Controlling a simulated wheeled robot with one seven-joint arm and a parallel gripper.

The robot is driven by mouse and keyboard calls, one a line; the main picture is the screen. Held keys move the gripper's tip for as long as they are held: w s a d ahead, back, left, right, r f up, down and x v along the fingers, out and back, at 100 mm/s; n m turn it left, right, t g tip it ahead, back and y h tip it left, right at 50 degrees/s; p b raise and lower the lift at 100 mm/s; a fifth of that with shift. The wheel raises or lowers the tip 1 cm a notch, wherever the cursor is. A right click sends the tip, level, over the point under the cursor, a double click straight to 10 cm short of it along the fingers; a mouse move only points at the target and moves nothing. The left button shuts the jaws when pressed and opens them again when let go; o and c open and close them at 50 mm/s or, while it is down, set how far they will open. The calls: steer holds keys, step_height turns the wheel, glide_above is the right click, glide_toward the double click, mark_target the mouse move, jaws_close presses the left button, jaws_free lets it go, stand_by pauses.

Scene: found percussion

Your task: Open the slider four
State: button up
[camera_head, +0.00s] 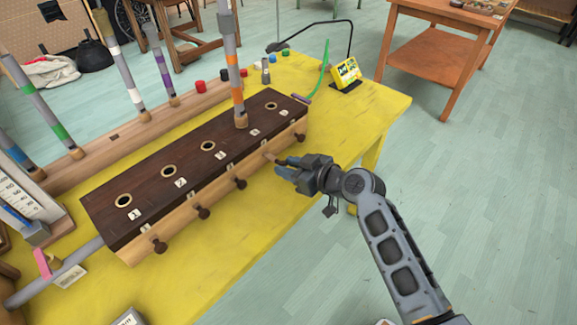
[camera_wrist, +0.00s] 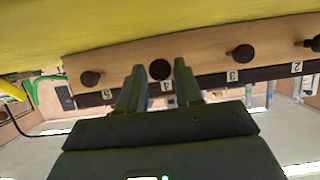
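A long dark wooden box (camera_head: 150,190) with numbered holes lies on the yellow table; round dark slider knobs stick out of its pale front side. In the wrist view, the slider four knob (camera_wrist: 160,69) is in line with the label 4 (camera_wrist: 166,87). My gripper (camera_wrist: 159,66) is open, one finger on each side of this knob, with small gaps showing. In the head view, my gripper (camera_head: 277,160) is at the box's front and largely hides this knob. A grey tube with orange bands (camera_head: 235,75) stands upright at hole four.
The slider five knob (camera_wrist: 90,78) and slider three knob (camera_wrist: 243,53) flank the gripper. Behind the box, a wooden rack (camera_head: 110,140) holds several upright tubes. The yellow table (camera_head: 385,100) is clear at right.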

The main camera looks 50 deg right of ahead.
steer(key=shift+o, duration=1.4)
steer(key=shift+b+v, duration=0.55)
steer(key=shift+v, duration=3.35)
steer(key=s+a+f+m+g+h, duration=0.1)
steer(key=s+a, duration=0.3)
steer(key=s, duration=0.3)
steer(key=s+a+f+m+h, duration=0.1)
steer(key=s+a, duration=0.4)
steer(key=s, duration=0.2)
steer(key=s+a+r+t, duration=0.1)
steer(key=s+a+r, duration=0.2)
steer(key=s+r, duration=0.3)
steer(key=s+a+r+n+t+y, duration=0.1)
steer(key=s+a+r, duration=0.3)
steer(key=s+r, duration=0.2)
steer(key=shift+s+n+y, duration=0.3)
steer(key=shift+s, duration=0.9)
